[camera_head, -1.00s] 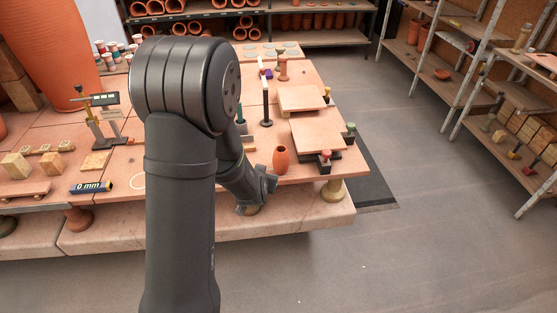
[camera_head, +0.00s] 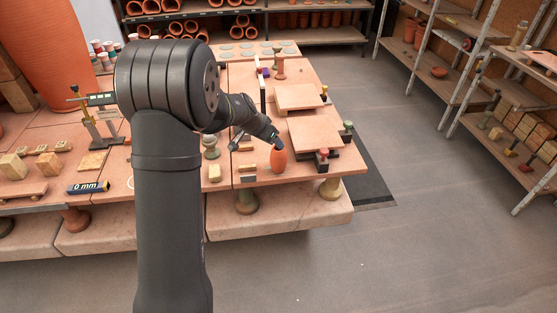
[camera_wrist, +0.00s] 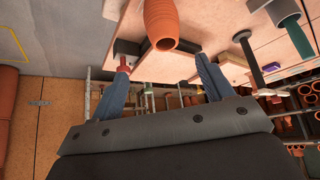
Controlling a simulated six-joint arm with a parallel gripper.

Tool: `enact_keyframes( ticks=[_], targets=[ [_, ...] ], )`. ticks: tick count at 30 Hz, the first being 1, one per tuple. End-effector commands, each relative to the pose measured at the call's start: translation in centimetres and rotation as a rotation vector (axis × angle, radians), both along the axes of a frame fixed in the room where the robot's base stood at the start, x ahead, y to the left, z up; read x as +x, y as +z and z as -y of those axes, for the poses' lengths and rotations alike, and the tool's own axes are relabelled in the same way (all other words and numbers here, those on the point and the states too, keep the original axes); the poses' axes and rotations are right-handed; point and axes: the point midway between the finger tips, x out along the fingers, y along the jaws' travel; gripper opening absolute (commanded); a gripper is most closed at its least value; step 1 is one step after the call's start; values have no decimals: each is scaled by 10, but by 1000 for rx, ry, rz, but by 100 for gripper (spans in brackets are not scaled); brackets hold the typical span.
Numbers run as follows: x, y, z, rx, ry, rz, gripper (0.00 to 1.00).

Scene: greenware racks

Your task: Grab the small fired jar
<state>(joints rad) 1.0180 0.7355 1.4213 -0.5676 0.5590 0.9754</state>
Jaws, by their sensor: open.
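The small fired jar (camera_head: 278,161) is orange-brown and stands upright near the front edge of the tiled table. In the wrist view the jar (camera_wrist: 162,22) shows at the top middle, its dark mouth towards the camera. My gripper (camera_head: 257,144) is open beside and a little above the jar, one finger near its rim in the head view. In the wrist view my gripper (camera_wrist: 161,66) has its two blue-grey fingers apart with nothing between them. The jar appears beyond the fingertips. Whether a finger touches the jar I cannot tell.
Flat boards (camera_head: 313,133) on supports stand right of the jar, with a red-topped stamp (camera_head: 322,158) close by. The floor right of the table is clear.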

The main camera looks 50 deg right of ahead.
Motion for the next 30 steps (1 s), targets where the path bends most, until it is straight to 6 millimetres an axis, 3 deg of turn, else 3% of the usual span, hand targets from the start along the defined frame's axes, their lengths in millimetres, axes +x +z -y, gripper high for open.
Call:
enact_keyframes(
  ticks=[10,20,30],
  targets=[
    [0,-55,35,2,1,-1,73],
    [2,-75,49,0,1,0,73],
    [8,-107,75,0,0,0,73]
  ],
)
